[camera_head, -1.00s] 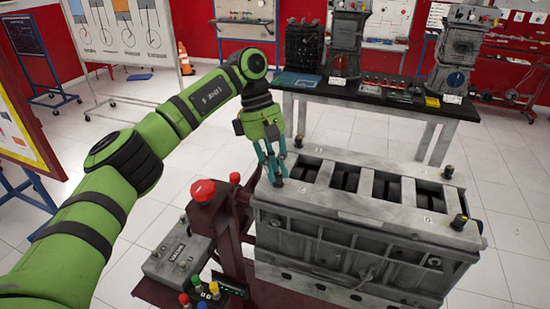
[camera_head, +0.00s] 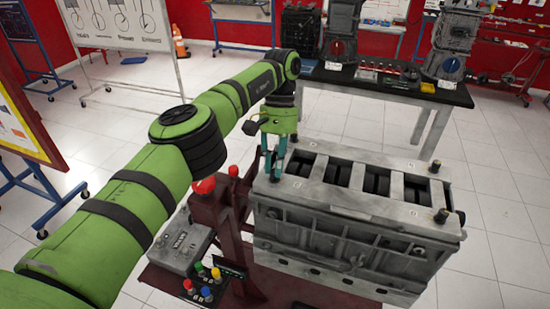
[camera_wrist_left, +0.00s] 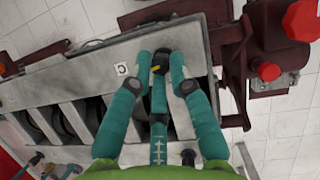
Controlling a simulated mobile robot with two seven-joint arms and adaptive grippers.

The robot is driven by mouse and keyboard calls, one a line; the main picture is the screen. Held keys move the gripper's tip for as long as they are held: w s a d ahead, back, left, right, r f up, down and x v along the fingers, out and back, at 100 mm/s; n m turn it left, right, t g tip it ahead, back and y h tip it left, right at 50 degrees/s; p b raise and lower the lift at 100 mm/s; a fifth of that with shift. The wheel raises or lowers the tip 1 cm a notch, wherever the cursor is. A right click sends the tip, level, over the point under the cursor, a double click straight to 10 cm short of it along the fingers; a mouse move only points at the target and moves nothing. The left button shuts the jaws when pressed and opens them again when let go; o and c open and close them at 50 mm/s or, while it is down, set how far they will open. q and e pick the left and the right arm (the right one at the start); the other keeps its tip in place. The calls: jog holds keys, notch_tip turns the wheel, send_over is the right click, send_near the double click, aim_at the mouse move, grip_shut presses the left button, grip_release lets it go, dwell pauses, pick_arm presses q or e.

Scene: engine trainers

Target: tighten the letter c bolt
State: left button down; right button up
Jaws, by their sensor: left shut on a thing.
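The grey engine block (camera_head: 340,225) stands on a dark red stand, with dark bolts at its top corners. My left gripper (camera_head: 274,174), with teal fingers, is over the near-left corner and points down. In the left wrist view my left gripper (camera_wrist_left: 160,72) is shut around the dark head of the letter c bolt (camera_wrist_left: 160,61), which has a yellow mark. A white label with a "C" (camera_wrist_left: 121,69) lies beside it on the block's top. In the head view the fingers mostly hide this bolt. My right gripper is not in view.
Other bolts stand at the far-right corner (camera_head: 435,166) and near-right corner (camera_head: 440,215). A red knob (camera_head: 204,186) and a control box with coloured buttons (camera_head: 203,281) are left of the block. A black-topped table (camera_head: 390,83) stands behind.

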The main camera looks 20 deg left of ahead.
pick_arm(q)
jog(key=shift+f+m+y, duration=0.1)
jog(key=shift+m+y, duration=0.3)
jog(key=shift+m, duration=0.6)
jog(key=c, duration=1.2)
grip_release()
